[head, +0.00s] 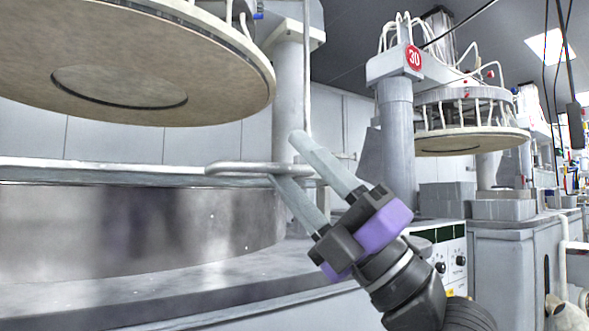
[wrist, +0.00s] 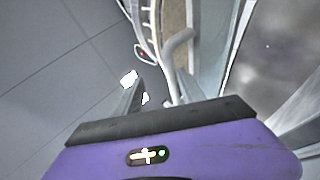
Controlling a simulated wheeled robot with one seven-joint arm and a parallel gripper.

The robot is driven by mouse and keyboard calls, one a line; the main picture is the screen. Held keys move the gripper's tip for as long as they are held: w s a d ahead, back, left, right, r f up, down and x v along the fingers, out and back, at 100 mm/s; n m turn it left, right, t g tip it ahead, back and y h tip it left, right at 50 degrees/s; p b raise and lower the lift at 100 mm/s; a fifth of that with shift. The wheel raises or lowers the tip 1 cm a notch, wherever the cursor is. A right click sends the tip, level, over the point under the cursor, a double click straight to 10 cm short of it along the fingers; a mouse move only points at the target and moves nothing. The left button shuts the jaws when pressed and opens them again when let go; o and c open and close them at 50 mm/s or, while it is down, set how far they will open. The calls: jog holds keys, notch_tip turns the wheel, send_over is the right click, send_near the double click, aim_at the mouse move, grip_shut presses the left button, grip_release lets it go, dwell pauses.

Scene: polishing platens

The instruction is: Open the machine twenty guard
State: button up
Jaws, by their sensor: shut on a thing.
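The guard (head: 120,225) is a curved, shiny metal wall around the near machine at the left of the head view, with a flat grey rim along its top. Its handle (head: 240,168), a pale rounded bar, sticks out at the right end of that rim. My gripper (head: 290,160) reaches up from the lower right and is shut on the handle, with its grey fingers on either side of the bar. In the wrist view the handle (wrist: 180,45) shows as a pale bent bar beyond the purple gripper body. No number twenty is visible on the near machine.
A large round upper platen (head: 215,95) hangs above the guard, with a clear gap between. A grey column (head: 288,95) stands behind my fingers. A second machine with a red 30 sign (head: 414,57) stands at the right, beside stacked grey blocks (head: 500,208) and a control panel (head: 452,262).

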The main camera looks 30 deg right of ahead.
jog(key=s+d+f+b, duration=0.2)
jog(key=d+f+b, duration=0.1)
jog(key=f, duration=0.4)
jog(key=shift+s+d+f+b, duration=0.2)
jog(key=shift+f+b, duration=0.15)
jog(key=shift+b, duration=0.55)
dwell(0.4)
